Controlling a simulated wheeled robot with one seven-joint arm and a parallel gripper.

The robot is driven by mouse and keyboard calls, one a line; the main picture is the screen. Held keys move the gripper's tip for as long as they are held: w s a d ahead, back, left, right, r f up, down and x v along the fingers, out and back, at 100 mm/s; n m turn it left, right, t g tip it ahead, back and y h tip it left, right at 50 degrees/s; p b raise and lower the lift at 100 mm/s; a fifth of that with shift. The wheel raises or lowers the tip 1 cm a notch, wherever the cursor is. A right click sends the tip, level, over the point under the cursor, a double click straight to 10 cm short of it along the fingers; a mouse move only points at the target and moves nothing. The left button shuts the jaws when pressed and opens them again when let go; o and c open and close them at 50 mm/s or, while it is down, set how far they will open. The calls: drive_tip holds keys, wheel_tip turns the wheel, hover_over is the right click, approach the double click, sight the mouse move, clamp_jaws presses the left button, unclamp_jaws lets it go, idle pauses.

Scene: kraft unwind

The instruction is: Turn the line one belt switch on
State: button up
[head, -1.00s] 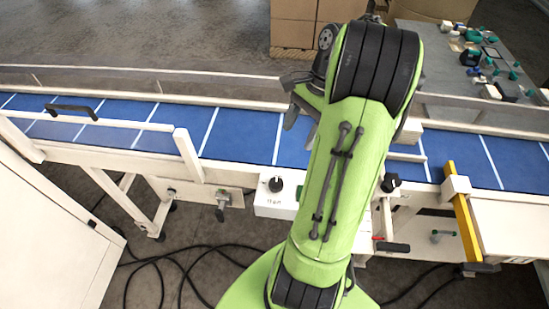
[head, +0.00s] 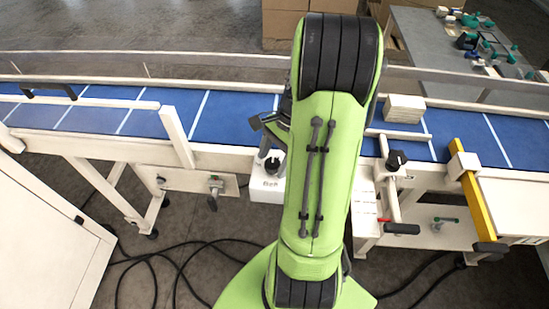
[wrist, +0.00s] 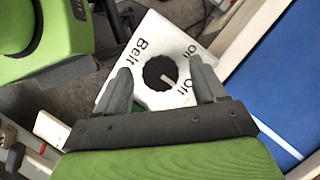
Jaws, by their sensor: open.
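The belt switch is a white box (head: 266,189) with a black round knob (head: 272,166) on the front side of the blue conveyor. My gripper (wrist: 160,65) is open, with one finger on each side of the knob in the picture. I cannot tell whether either finger touches it. In the head view my arm hides part of the gripper (head: 262,138) just above the knob.
The blue conveyor belt (head: 230,118) runs across behind the switch. A white stack (head: 404,108) lies on it to the right. A black knob (head: 396,160), a red-tipped lever (head: 401,228) and a yellow bar (head: 475,195) are right of my arm. Cables lie on the floor.

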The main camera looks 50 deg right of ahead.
drive_tip(key=c, duration=1.1)
drive_tip(key=shift+o, duration=0.2)
